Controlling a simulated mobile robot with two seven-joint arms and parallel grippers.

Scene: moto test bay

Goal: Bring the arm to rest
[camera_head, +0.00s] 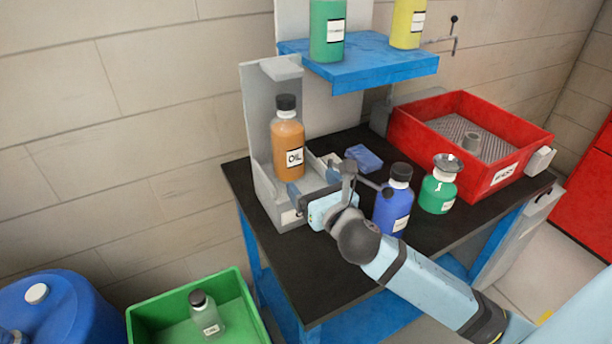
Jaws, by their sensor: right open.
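My right arm reaches in from the lower right over the black bench top (318,278). My right gripper (312,176) is open, with its fingers pointing toward the grey holder (262,165). An orange bottle labelled OIL (287,140) stands upright in that holder, just beyond the fingers. I see no thing held between the fingers. The wrist hides part of the bench and the lower front of the holder. My left gripper is not in view.
A blue bottle (393,205) and a green bottle (438,186) stand close beside my right wrist. A red tray (520,163) is at the back right. A blue shelf (372,65) with bottles hangs above. A green crate (150,312) and blue drum (70,310) stand lower left.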

